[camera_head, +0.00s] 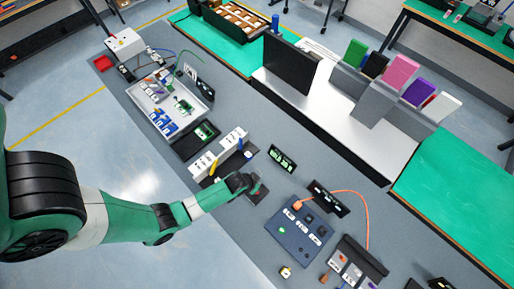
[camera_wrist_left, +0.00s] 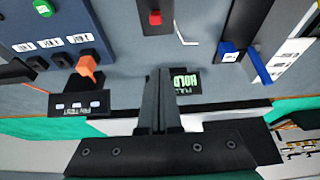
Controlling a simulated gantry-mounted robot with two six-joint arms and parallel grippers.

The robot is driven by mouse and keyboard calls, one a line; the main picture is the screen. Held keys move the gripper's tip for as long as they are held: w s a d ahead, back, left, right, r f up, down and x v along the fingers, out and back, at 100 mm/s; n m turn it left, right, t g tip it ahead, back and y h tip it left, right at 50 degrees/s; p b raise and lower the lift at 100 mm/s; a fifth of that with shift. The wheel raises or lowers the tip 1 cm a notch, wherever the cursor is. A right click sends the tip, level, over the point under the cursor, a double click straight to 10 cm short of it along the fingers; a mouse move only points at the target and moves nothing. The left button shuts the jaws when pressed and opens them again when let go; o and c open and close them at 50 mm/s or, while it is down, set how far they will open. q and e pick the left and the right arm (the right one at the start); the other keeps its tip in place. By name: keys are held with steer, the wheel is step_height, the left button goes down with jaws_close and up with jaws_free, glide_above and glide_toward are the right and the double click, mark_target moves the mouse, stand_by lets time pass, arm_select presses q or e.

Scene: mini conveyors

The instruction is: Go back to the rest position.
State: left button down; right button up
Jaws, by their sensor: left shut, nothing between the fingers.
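My left gripper (camera_head: 254,187) is at the end of the green arm, above the grey bench and beside a small dark plate with a red button (camera_wrist_left: 155,18). In the left wrist view, its two fingers (camera_wrist_left: 160,78) are pressed together with nothing between them. Most of the gripper is small and partly hidden by the wrist in the head view. My right gripper is not in view.
A dark blue panel (camera_head: 287,242) with an orange cable lies right of the gripper. White modules (camera_head: 203,166) stand to its left, beyond them a parts tray (camera_head: 158,125). A small label display (camera_head: 282,160) and a black monitor (camera_head: 290,66) are behind.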

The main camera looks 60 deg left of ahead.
arm_select(q)
steer(key=shift+d, duration=0.1)
stand_by(0.4)
steer(key=w+d+r+m+t, duration=0.15)
steer(key=w+r+t, duration=0.55)
steer(key=w+r, duration=1.65)
step_height(320, 180, up, 15)
steer(key=w+d+t, duration=0.2)
steer(key=d+t, duration=0.1)
steer(key=s+d+r+t+h, duration=0.1)
steer(key=r+t, duration=0.1)
steer(key=r, duration=0.8)
steer(key=s+d+r+m+t, duration=0.1)
steer(key=s+r+t, duration=0.15)
steer(key=r, duration=0.75)
steer(key=d+r+t+h, duration=0.1)
steer(key=d+r+t, duration=0.15)
steer(key=r, duration=0.65)
steer(key=s+r+m+t+h, duration=0.1)
steer(key=s+r+t, duration=0.5)
steer(key=s+r, duration=0.8)
steer(key=shift+s+d+r+m+h+p, duration=0.15)
steer(key=shift+s+r+m+h+p, duration=0.15)
steer(key=shift+r+m, duration=0.25)
